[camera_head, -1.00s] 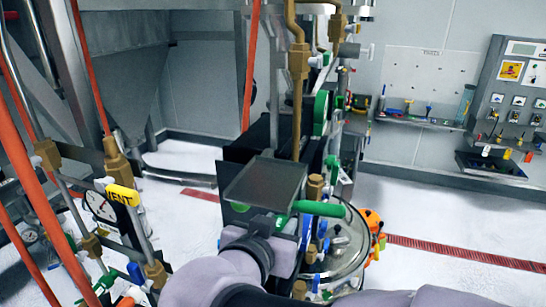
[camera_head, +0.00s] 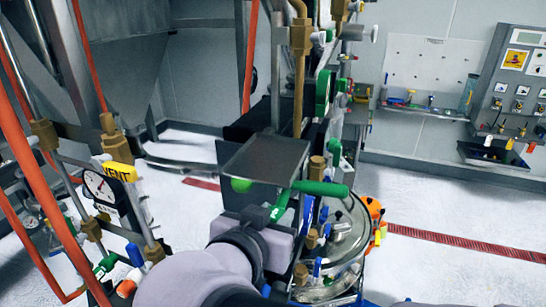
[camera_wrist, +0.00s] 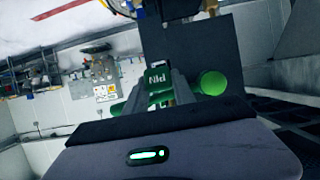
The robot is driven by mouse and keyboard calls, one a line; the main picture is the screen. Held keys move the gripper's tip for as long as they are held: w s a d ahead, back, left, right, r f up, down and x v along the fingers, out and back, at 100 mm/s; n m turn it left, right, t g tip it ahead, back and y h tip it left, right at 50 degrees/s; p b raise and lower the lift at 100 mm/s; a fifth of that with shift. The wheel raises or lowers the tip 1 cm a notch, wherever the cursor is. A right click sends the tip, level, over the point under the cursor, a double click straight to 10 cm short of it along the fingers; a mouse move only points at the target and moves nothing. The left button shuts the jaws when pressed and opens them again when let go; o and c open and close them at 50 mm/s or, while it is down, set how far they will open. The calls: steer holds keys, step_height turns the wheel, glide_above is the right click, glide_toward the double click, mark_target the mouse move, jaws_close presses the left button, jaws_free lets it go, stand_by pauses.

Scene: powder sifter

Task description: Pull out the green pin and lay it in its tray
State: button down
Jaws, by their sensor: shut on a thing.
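The green pin (camera_head: 320,188) shows as a green bar just right of my gripper (camera_head: 278,210) in the head view. In the wrist view, a green block marked PIN (camera_wrist: 158,77) sits between my grey fingers, with a round green end (camera_wrist: 212,83) to its right. My gripper is shut on the green pin. A flat dark grey tray-like plate (camera_head: 265,152) lies just beyond my gripper in the head view. I cannot tell if it is the pin's tray, or how far the pin is out; its shaft is hidden.
A round metal vessel lid (camera_head: 345,238) with an orange clamp (camera_head: 374,215) stands close on the right. Brass-fitted pipes (camera_head: 300,65) rise behind the plate. Open white floor (camera_head: 460,220) lies right.

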steer(key=shift+s+a, duration=0.1)
steer(key=shift+s, duration=0.05)
steer(key=shift+s+a+b, duration=0.3)
steer(key=shift+s+b, duration=0.05)
steer(key=shift+s, duration=0.55)
steer(key=shift+s+a+b, duration=0.3)
steer(key=shift+s+b, duration=0.1)
steer(key=shift+s, duration=0.45)
steer(key=shift+s+a+b, duration=0.3)
steer(key=shift+s+b, duration=0.05)
steer(key=shift+s, duration=0.55)
steer(key=s+a, duration=0.2)
steer(key=s, duration=0.3)
steer(key=shift+s, duration=0.35)
